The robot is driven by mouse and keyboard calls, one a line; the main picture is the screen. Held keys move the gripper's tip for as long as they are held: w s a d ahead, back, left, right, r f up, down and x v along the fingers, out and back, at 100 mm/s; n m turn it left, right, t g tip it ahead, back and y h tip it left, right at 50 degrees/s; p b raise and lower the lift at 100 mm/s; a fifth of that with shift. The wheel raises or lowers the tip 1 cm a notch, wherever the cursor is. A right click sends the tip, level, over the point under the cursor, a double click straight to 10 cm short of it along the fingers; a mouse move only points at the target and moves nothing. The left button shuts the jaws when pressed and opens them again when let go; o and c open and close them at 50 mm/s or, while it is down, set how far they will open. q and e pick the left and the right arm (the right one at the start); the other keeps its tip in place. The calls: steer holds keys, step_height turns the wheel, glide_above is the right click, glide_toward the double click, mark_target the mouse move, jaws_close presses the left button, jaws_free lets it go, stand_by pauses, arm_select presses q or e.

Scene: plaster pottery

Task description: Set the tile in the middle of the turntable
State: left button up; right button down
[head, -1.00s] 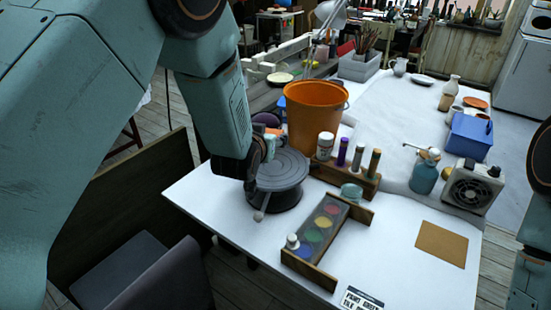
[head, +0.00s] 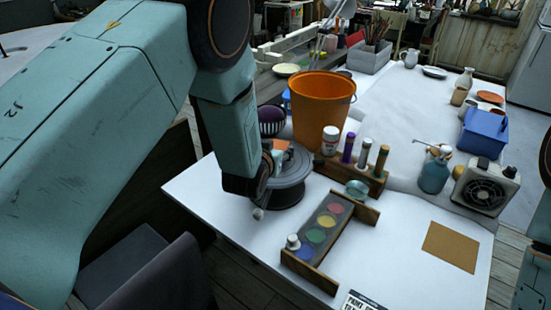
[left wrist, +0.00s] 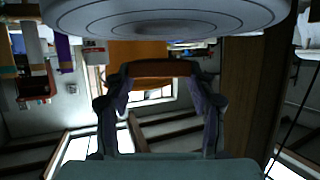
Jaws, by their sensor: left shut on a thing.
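My left gripper (head: 268,160) is shut on the tile, in front of the turntable's left part. The orange tile (head: 281,146) shows only in part in the head view, past the fingers. In the left wrist view the tile (left wrist: 160,68) is a reddish-brown bar seen edge-on between the two fingers. The grey round turntable (head: 293,168) stands on the white table, its left side partly hidden by my gripper. Its ringed disc (left wrist: 165,18) fills the top of the left wrist view, with a visible gap between it and the tile. My right gripper is not in view.
An orange bucket (head: 320,105) stands close behind the turntable, beside a dark striped round object (head: 271,120). A wooden bottle rack (head: 350,172) is close on the right. A paint tray (head: 322,235) lies in front. The table's front right is mostly clear around a brown board (head: 451,246).

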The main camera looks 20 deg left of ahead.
arm_select(q)
steer(key=shift+s+a+f, duration=0.1)
steer(key=shift+a+f, duration=0.05)
steer(key=shift+f, duration=0.45)
steer(key=shift+s+a+f, duration=0.1)
steer(key=shift+f, duration=0.5)
steer(key=shift+a+f, duration=0.1)
steer(key=shift+a, duration=0.05)
steer(key=shift+w+d+f, duration=0.15)
steer(key=shift+d, duration=0.1)
steer(key=o, duration=1.2)
steer(key=shift+a, duration=0.15)
steer(key=p+v, duration=0.1)
steer(key=v, duration=1.1)
